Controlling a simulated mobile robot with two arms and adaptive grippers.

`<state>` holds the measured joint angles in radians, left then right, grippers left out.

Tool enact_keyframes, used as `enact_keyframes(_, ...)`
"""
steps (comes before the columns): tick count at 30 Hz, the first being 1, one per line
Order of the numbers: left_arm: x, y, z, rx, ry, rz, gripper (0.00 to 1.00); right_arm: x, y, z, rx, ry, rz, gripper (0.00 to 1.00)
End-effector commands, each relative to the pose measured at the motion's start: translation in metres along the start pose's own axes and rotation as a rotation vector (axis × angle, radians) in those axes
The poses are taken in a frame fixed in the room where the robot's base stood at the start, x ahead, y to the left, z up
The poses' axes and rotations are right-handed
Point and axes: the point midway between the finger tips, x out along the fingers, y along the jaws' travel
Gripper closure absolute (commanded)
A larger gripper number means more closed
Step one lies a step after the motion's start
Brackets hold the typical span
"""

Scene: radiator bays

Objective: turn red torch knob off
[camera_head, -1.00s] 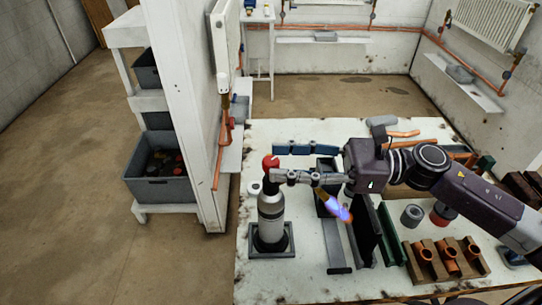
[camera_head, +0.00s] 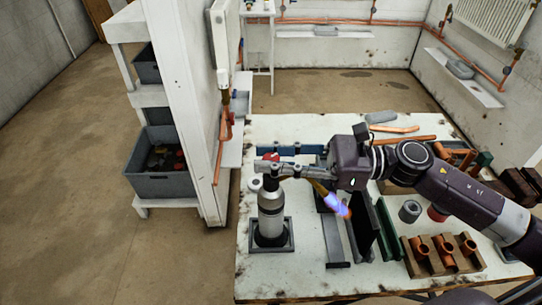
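The torch (camera_head: 271,208) is a grey canister with a dark lower part, standing upright in a square grey holder (camera_head: 287,246) at the left of the table. Its red knob (camera_head: 271,156) is on top and partly hidden by my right gripper. A blue-violet flame (camera_head: 337,205) burns at the end of its nozzle, which points right and toward the front. My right gripper (camera_head: 268,160) comes in from the right, with one finger on the far side of the knob and one on the near side. The fingers look closed on it. My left gripper is not in view.
The white table (camera_head: 310,275) also bears dark upright plates (camera_head: 364,232), a wooden block with copper fittings (camera_head: 443,265) and a grey cylinder (camera_head: 410,211). A white post (camera_head: 188,120) and a shelf with grey bins (camera_head: 160,186) stand left. The floor at far left is clear.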

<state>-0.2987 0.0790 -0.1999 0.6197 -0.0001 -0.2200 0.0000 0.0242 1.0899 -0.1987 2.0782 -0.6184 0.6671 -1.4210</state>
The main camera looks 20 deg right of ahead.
Motion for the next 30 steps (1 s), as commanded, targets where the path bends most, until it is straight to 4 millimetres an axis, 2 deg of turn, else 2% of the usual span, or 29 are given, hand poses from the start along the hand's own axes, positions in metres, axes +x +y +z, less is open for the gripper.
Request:
enact_keyframes(1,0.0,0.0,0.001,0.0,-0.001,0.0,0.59,0.0,0.0,0.0,0.0,0.0,0.0,0.94)
enact_keyframes(3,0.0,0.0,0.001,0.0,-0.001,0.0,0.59,0.0,0.0,0.0,0.0,0.0,-0.001,1.0)
enact_keyframes(11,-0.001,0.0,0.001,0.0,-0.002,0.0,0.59,0.0,0.001,0.0,0.0,0.001,-0.018,1.0)
enact_keyframes(20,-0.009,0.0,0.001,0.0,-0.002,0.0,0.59,0.0,0.002,0.001,0.005,0.001,-0.152,1.0)
enact_keyframes(26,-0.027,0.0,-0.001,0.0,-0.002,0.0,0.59,0.0,0.003,0.005,0.005,0.001,-0.311,1.0)
enact_keyframes(30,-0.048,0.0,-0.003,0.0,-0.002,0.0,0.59,0.001,0.003,0.008,0.005,0.0,-0.435,1.0)
